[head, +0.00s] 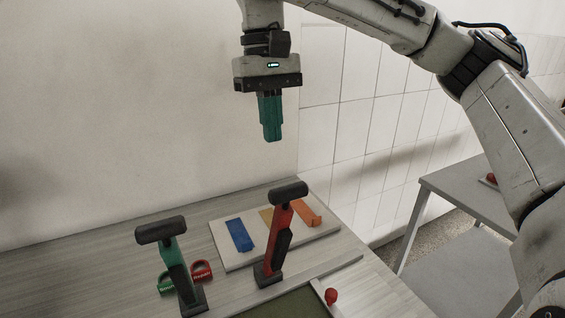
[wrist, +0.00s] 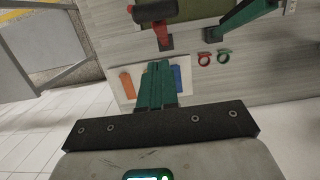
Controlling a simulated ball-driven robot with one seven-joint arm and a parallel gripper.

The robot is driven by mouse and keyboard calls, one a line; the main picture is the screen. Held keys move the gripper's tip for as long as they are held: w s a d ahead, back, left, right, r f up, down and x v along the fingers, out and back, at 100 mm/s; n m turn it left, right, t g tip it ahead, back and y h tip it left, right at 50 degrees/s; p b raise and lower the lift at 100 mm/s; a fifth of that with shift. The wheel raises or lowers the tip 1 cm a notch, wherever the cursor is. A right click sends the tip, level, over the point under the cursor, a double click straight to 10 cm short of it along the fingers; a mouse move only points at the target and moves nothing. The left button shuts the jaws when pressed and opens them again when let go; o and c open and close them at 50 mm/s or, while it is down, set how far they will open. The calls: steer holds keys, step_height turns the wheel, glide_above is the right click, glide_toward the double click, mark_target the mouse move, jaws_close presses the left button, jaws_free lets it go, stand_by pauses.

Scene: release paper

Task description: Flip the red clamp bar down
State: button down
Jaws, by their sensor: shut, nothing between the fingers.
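The red clamp bar (head: 279,232) stands upright on a dark base on the table, with a black cross handle (head: 288,192) at its top. In the wrist view the red clamp bar (wrist: 161,33) shows at the top, with its dark handle toward the camera. A green clamp bar (head: 177,265) with a like handle stands to its left, also raised; it shows at the top right in the wrist view (wrist: 243,17). My gripper (head: 272,138) has green fingers, is shut and empty, and points down, well above the red bar's handle and apart from it.
A pale board (head: 228,261) with blue (head: 239,235), tan and orange (head: 307,213) pieces lies behind the red bar. Green and red rings (head: 202,270) lie by the green bar. A red knob (head: 331,296) is at the front. A grey side table (head: 450,190) stands right.

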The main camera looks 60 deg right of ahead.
steer(key=shift+s+a+f+p, duration=0.1)
steer(key=shift+s+a+f, duration=0.4)
steer(key=shift+f, duration=0.4)
steer(key=shift+s+a+f+p, duration=0.1)
steer(key=shift+s+a+f, duration=0.15)
steer(key=shift+s+f, duration=0.55)
steer(key=shift+s+a+f+p, duration=0.1)
steer(key=shift+s+a+f, duration=0.3)
steer(key=shift+f, duration=0.6)
